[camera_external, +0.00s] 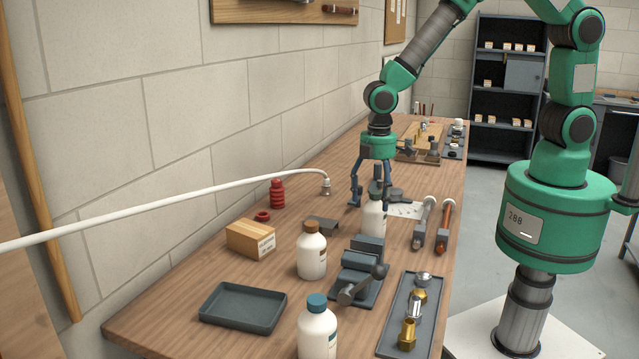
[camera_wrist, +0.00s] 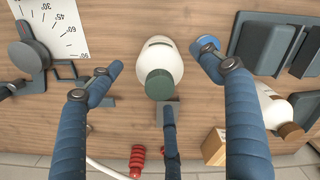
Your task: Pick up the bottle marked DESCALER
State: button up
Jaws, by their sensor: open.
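Three white bottles stand on the workbench, and I cannot read DESCALER on any of them. One bottle with a dark green cap (camera_external: 374,220) is right below my gripper (camera_external: 370,192). In the wrist view this bottle (camera_wrist: 160,58) lies between the spread blue fingers of my gripper (camera_wrist: 162,66), which is open, with gaps on both sides. A brown-capped bottle (camera_external: 311,257) stands nearer the camera and also shows at the right of the wrist view (camera_wrist: 275,108). A blue-capped bottle (camera_external: 317,333) is at the near edge. The labels are turned away or too small.
A grey vise-like tool (camera_external: 360,270) and a tray of brass fittings (camera_external: 405,315) are nearby. A cardboard box (camera_external: 250,239), an empty dark tray (camera_external: 243,307) and a red ribbed part (camera_external: 277,193) lie leftward. A white hose (camera_external: 170,202) crosses toward the bench.

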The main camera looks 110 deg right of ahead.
aim_at(374, 210)
jog(key=shift+f+b, duration=0.35)
jog(key=shift+f, duration=2.2)
jog(key=c, duration=1.6)
jog(key=shift+c, duration=0.2)
jog(key=shift+r, duration=0.2)
notch_tip(374, 210, up, 10)
jog(key=shift+f+p, duration=0.15)
jog(key=shift+p, duration=0.45)
